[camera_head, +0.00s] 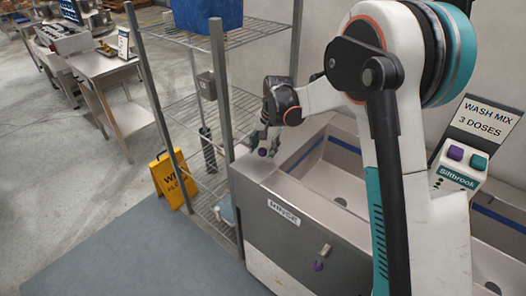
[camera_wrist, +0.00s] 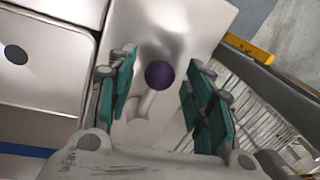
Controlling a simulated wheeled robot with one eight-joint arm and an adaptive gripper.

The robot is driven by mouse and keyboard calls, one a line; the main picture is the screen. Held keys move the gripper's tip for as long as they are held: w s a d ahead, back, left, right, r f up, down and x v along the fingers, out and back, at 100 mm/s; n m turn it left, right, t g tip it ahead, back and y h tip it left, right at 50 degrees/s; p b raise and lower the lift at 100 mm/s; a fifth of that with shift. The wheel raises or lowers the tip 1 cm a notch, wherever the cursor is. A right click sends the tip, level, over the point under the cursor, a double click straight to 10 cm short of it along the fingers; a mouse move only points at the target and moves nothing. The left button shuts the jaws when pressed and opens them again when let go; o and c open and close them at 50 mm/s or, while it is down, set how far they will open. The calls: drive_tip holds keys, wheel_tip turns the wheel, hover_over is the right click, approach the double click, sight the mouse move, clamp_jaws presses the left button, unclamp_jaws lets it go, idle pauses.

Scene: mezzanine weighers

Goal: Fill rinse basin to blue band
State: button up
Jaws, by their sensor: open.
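The rinse basin (camera_head: 283,212) is a metal sink with a "RINSE" label on its front. A blue band (camera_head: 345,145) runs around its inner wall, and it also shows in the wrist view (camera_wrist: 25,150). The dark drain (camera_head: 340,201) is visible, and I see no clear water surface. A tap lever with a purple ball knob (camera_wrist: 159,74) stands on the metal deck beside the basin. My gripper (camera_wrist: 159,88) is open, with its teal fingers on either side of the knob and apparent gaps. In the head view my gripper (camera_head: 262,140) is over the basin's far left deck.
A second lever with a purple tip (camera_head: 318,266) projects from the basin front. A dispenser (camera_head: 458,176) and a "WASH MIX 3 DOSES" sign (camera_head: 485,118) stand right. A wire rack (camera_head: 217,100) and yellow floor sign (camera_head: 172,180) stand left. Blue-grey floor mat (camera_head: 130,255) is clear.

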drive_tip(key=shift+f, duration=0.1)
drive_tip(key=shift+c, duration=0.4)
clamp_jaws()
drive_tip(key=d+n, duration=0.1)
drive_tip(key=s+n, duration=0.1)
drive_tip(key=n, duration=0.1)
drive_tip(key=d+n, duration=0.1)
drive_tip(key=shift+s+d+n+g, duration=0.2)
drive_tip(key=shift+d+n+g, duration=0.1)
drive_tip(key=shift+n+g, duration=0.1)
drive_tip(key=shift+s+d+n+g+p, duration=0.1)
drive_tip(key=shift+d+n+g+p, duration=0.15)
drive_tip(key=shift+d+n, duration=0.7)
drive_tip(key=shift+s+d+n+g+p, duration=0.15)
drive_tip(key=shift+d+n, duration=0.3)
drive_tip(key=shift+n, duration=0.9)
drive_tip(key=shift+w, duration=0.1)
drive_tip(key=shift+o, duration=0.4)
unclamp_jaws()
